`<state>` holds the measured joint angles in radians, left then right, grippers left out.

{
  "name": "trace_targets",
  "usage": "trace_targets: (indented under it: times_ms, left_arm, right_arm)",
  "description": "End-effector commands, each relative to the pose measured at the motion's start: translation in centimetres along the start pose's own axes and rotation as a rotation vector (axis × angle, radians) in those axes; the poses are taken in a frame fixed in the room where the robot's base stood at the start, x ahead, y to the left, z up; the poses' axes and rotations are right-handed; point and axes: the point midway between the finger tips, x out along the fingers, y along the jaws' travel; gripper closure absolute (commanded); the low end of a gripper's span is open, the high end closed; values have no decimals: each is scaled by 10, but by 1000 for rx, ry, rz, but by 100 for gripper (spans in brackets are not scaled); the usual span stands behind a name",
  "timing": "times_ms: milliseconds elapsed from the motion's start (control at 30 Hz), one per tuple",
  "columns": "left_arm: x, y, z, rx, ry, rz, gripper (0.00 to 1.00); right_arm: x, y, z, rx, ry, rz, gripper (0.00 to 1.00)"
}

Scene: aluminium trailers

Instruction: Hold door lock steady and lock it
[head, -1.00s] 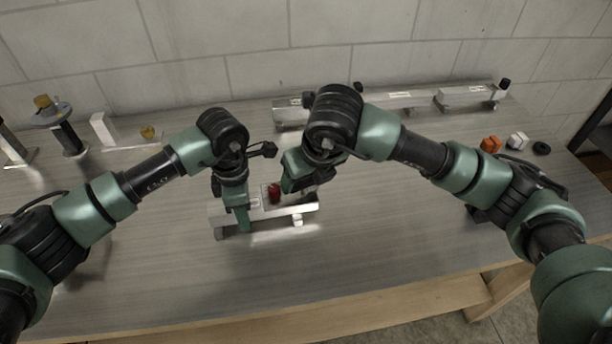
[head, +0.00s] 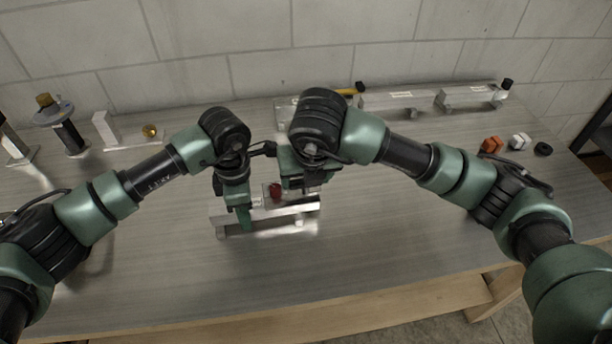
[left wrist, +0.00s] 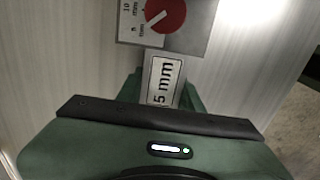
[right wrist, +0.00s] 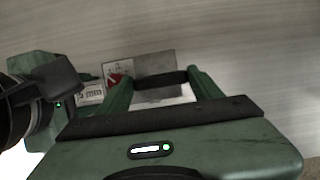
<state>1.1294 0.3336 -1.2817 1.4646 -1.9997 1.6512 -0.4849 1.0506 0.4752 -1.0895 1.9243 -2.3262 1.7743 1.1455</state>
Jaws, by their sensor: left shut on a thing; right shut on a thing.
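The door lock (head: 268,226) is a metal bar assembly low on the table, with a red round knob (head: 275,190) on it. The knob also shows in the left wrist view (left wrist: 165,14), on a grey plate with a white pointer line. My left gripper (head: 243,217) is shut on the lock's left end, around a part labelled "5 mm" (left wrist: 163,80). My right gripper (right wrist: 163,80) is just right of the knob, its fingers on either side of a dark crosspiece of the lock. The right arm partly hides the lock in the head view.
A long metal rail assembly (head: 400,100) lies at the back by the wall. An orange block (head: 491,144), a white block (head: 519,141) and a black ring (head: 543,149) sit at right. A stand with a disc (head: 54,114) is at back left. The front table is clear.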

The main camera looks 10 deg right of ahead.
Motion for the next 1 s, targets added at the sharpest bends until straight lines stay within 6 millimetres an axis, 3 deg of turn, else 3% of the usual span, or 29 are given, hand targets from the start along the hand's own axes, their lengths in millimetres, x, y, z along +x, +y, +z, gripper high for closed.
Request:
trace_targets:
  times_ms: [67, 100, 167, 567, 1000]
  left_arm:
    - [0, -1, 1, 2, -1, -3, 100]
    - [0, -1, 1, 2, -1, -3, 100]
    - [0, -1, 1, 2, -1, -3, 100]
    - [0, -1, 1, 0, -1, -2, 100]
    - [0, 0, 0, -1, -1, -1, 100]
  right_arm:
    - [0, -1, 2, 5, -5, 0, 75]
    - [0, -1, 2, 5, -5, 0, 26]
    - [0, -1, 2, 4, -4, 0, 13]
    - [-6, 0, 1, 0, -3, 2, 13]
    - [-91, 1, 2, 0, -7, 2, 13]
